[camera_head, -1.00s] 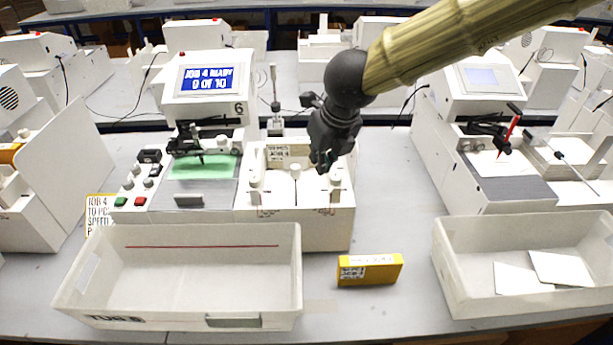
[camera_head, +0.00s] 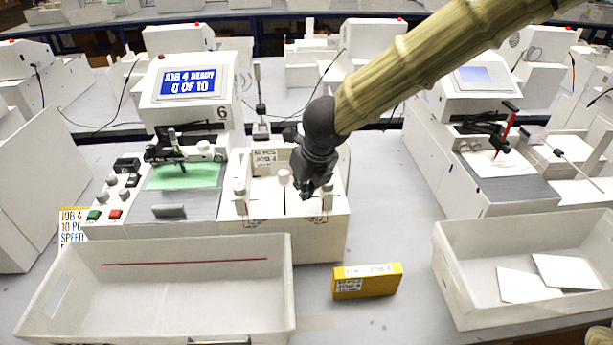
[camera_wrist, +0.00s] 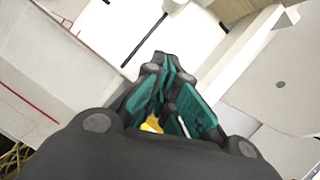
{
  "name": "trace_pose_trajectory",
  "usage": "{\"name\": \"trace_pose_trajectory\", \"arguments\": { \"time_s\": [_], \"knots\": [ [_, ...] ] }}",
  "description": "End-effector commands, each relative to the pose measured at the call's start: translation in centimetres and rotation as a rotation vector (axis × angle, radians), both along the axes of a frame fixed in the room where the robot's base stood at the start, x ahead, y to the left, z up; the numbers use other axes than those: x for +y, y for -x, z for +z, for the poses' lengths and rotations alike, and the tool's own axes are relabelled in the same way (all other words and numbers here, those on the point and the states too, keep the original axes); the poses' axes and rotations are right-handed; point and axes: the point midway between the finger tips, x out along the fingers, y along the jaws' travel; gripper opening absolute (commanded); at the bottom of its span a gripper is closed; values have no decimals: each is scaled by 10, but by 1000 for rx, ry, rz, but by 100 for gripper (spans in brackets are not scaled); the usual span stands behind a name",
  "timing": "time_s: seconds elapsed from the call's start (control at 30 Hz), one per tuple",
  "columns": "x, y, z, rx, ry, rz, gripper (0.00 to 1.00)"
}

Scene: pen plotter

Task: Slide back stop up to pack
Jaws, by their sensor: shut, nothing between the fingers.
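My gripper (camera_head: 308,190) is shut and empty, pointing down over the right part of the white feeder unit (camera_head: 300,235). Its teal-padded fingers are together in the wrist view (camera_wrist: 167,65). The feeder has white knobs: a left one (camera_head: 240,195), a middle one (camera_head: 284,178) above a dark slot, and a right one partly behind my gripper. The fingertips are just right of the middle knob; I cannot tell whether they touch anything. A labelled card (camera_head: 265,162) stands at the feeder's back. Which part is the back stop is unclear, and no pack is plainly visible in the feeder.
The plotter screen (camera_head: 188,82) reads "JOB 4 READY, 0 OF 10". A green sheet (camera_head: 183,176) lies on its bed. An empty white tote (camera_head: 290,285) stands in front, a yellow box (camera_head: 367,281) beside it. A right tote (camera_head: 455,280) holds white cards.

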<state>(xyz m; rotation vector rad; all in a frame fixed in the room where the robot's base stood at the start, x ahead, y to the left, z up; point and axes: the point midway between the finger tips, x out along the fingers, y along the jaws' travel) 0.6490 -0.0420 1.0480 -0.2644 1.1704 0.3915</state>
Motion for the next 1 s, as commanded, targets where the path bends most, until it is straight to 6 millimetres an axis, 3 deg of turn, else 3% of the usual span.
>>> {"name": "trace_pose_trajectory", "arguments": {
  "time_s": [0.17, 0.5, 1.0],
  "knots": [
    [6, -10, -28, 1, 3, 4, 0],
    [22, -43, -27, -1, 1, 3, 0],
    [24, -47, -28, 0, 0, 3, 0]
  ]
}}
